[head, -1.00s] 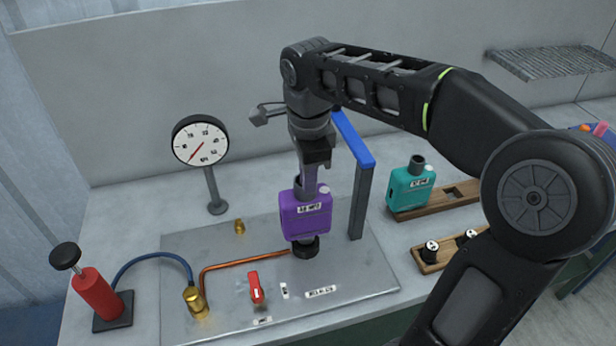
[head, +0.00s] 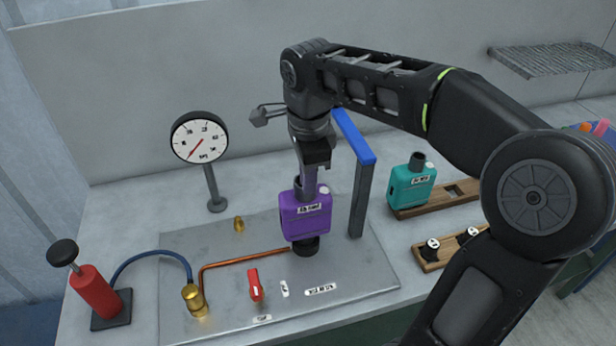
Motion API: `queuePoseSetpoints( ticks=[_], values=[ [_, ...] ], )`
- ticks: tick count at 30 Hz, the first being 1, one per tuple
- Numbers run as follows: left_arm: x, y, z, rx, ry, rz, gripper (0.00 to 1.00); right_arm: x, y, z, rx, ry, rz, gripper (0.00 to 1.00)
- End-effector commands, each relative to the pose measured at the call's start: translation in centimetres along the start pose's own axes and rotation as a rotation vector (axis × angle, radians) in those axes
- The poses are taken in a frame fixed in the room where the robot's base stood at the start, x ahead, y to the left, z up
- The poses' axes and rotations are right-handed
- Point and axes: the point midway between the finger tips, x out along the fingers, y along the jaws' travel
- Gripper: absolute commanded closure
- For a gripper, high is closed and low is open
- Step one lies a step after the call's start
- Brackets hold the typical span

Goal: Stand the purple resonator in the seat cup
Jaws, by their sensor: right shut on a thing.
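The purple resonator (head: 306,216) is upright on the metal plate, with a label on its front and a dark neck on top. My right gripper (head: 307,190) comes down from above and is shut on the neck of the resonator. The black seat cup (head: 306,246) is directly under the resonator; its lower end meets the cup, and I cannot tell how deep it sits. My left gripper is not in view.
A blue-topped post (head: 360,180) stands close right of the resonator. A teal resonator (head: 411,184) stands in a wooden rack (head: 440,201) at right. A dial gauge (head: 200,137), red pump (head: 93,294), red-handled valve (head: 255,285) and copper pipe (head: 240,260) lie to the left.

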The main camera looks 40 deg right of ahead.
Motion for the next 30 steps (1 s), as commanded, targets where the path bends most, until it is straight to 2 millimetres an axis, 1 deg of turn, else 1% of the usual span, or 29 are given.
queuePoseSetpoints(
  ticks=[30],
  values=[
    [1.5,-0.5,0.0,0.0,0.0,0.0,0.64,1.8,0.1,0.1,0.0,-0.001,-0.003,1.0]
  ],
)
